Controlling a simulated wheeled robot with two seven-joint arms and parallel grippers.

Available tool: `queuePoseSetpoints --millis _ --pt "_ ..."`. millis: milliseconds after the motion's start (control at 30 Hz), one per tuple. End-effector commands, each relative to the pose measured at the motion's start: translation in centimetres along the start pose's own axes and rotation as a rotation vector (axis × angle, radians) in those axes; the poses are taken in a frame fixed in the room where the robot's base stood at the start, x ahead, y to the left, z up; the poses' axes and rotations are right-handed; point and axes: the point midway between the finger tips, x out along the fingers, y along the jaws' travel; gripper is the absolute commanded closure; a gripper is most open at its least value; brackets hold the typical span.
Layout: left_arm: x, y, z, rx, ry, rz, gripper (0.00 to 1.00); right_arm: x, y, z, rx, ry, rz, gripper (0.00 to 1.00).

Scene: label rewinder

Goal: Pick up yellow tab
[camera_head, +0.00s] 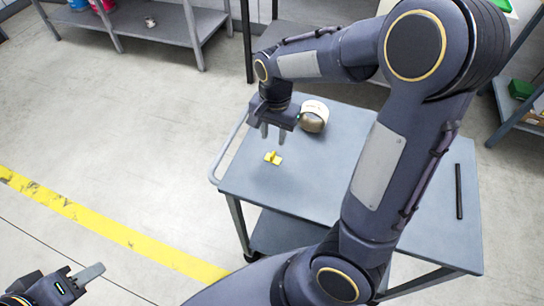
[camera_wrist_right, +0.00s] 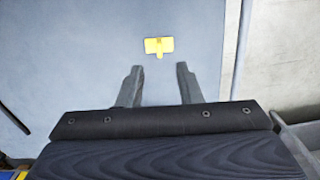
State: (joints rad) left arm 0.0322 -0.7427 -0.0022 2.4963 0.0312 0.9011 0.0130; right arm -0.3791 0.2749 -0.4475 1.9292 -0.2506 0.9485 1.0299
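The yellow tab (camera_head: 273,158) lies on the grey cart top (camera_head: 235,178), near the cart's left edge. In the right wrist view the yellow tab (camera_wrist_right: 158,46) is a small flat piece with a narrow raised part, just beyond the fingertips. My right gripper (camera_head: 274,136) is above the cart, pointing down, apart from the tab. In the right wrist view its two fingers (camera_wrist_right: 158,70) are spread with nothing between them. My left gripper (camera_head: 85,278) is at the lower left over the floor, partly cut off by the frame; its opening cannot be made out.
A white and brown roll (camera_head: 313,116) stands on the cart just right of my right gripper. A black bar (camera_head: 459,191) lies at the cart's right side. The cart has a raised handle (camera_head: 226,150) on its left. A shelf (camera_head: 150,22) stands at the back left.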

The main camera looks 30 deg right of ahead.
Motion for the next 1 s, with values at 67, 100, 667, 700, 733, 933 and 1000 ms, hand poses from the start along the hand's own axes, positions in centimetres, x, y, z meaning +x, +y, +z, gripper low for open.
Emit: queuePoseSetpoints --millis 67,100,667,700,733,933,1000 --pt "0.1 0.0 0.1 0.000 0.000 0.000 0.64 0.7 -0.4 -0.3 0.020 0.013 0.023 0.67" --pt "0.1 -0.1 0.1 0.000 0.000 0.000 0.64 1.1 -0.4 -0.4 0.026 0.016 0.028 0.67" --pt "0.4 -0.2 0.2 0.000 0.000 0.000 0.64 8.1 0.1 -0.2 0.031 0.015 0.029 0.67" --pt "0.4 -0.2 0.2 0.000 0.000 0.000 0.64 8.3 0.1 -0.2 0.030 0.015 0.029 0.67" --pt "0.4 -0.2 0.2 0.000 0.000 0.000 0.64 8.4 0.1 -0.2 0.030 0.015 0.029 0.67" --pt "0.4 -0.2 0.2 0.000 0.000 0.000 0.64 8.4 0.1 -0.2 0.029 0.015 0.027 0.67" --pt "0.4 -0.2 0.2 0.000 0.000 0.000 0.64 8.4 0.1 -0.2 0.029 0.015 0.027 0.74"
